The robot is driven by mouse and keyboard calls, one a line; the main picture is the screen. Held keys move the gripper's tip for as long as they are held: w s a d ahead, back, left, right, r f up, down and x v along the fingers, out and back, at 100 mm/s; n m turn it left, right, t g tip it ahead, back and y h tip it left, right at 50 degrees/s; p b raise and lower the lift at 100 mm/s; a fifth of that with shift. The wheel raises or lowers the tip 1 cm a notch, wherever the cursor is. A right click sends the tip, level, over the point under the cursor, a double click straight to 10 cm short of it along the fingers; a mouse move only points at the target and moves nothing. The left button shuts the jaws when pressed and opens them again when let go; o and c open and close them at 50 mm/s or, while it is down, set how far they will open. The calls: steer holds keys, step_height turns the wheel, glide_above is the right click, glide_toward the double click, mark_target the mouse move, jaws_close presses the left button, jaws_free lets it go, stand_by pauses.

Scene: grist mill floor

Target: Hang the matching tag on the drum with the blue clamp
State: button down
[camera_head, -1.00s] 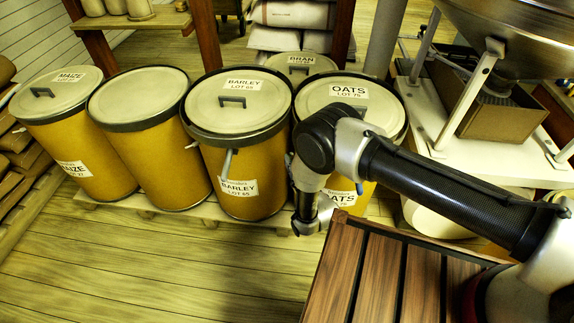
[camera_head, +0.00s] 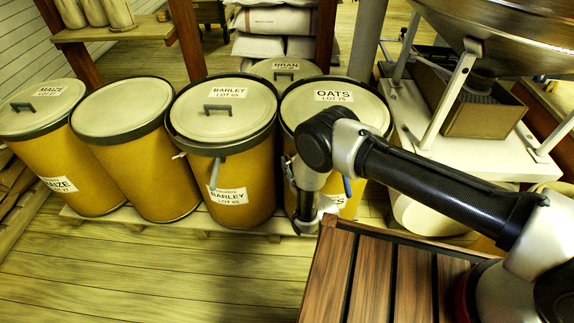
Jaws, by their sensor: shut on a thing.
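My gripper (camera_head: 305,222) hangs low in front of the OATS drum, at its left edge. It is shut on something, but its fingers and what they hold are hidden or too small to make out. The OATS drum (camera_head: 362,112) has a bluish clamp lever (camera_head: 347,187) on its front and a partly covered front label. The BARLEY drum (camera_head: 247,175), to its left, has a grey-blue lever (camera_head: 217,173) and a full label. The drum with no label (camera_head: 150,170) has a whitish lever (camera_head: 179,155). The MAIZE drum (camera_head: 75,160) stands at far left. No loose tag can be made out.
The drums stand on a low pallet (camera_head: 100,222). A BRAN drum (camera_head: 287,70) is behind. A slatted wooden surface (camera_head: 372,280) is at front right, below my arm. A white stand (camera_head: 440,150) with a metal hopper is at right. The plank floor at front left is clear.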

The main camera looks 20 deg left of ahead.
stand_by(0.4)
steer(key=c, duration=1.5)
jaws_free()
